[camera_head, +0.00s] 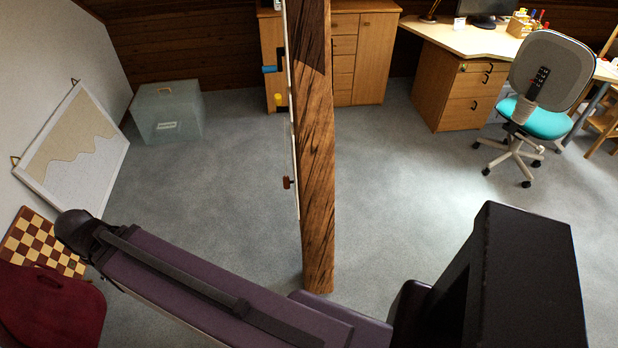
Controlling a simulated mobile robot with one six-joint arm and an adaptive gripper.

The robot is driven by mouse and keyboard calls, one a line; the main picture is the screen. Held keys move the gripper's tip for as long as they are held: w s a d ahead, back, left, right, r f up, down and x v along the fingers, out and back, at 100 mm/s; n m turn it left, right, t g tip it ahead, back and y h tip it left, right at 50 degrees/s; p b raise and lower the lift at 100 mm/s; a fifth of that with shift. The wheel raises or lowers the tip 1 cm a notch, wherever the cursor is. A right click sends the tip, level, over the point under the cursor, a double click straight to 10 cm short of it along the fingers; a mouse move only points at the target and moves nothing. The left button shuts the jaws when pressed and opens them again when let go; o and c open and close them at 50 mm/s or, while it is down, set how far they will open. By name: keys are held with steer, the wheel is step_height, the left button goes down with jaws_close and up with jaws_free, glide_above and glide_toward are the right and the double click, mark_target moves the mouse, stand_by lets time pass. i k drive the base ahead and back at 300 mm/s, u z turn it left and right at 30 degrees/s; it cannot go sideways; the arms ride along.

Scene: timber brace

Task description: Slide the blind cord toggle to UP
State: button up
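A wooden post (318,150) stands upright in the middle of the view. A thin white strip (296,205) runs along its left side, seen almost edge-on. A small reddish-brown knob (288,183) sticks out to the left from the lower part of the strip. Higher up, a yellow knob (278,97) and a blue handle (269,69) also show beside the post. I cannot tell for sure which of these is the blind cord toggle, and no UP mark is readable. My purple arm crosses the bottom of the view; my gripper is not visible.
Grey carpet is open on both sides of the post. A translucent box (167,112), framed board (75,150), chessboard (42,240) and dark red case (48,305) are at left. A wooden cabinet (365,60) stands behind; a desk (460,38) and swivel chair (545,75) are at right.

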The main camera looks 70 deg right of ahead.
mark_target(287, 180)
steer(key=z, duration=0.85)
steer(key=k, duration=1)
steer(key=u, duration=0.05)
steer(key=i, duration=0.9)
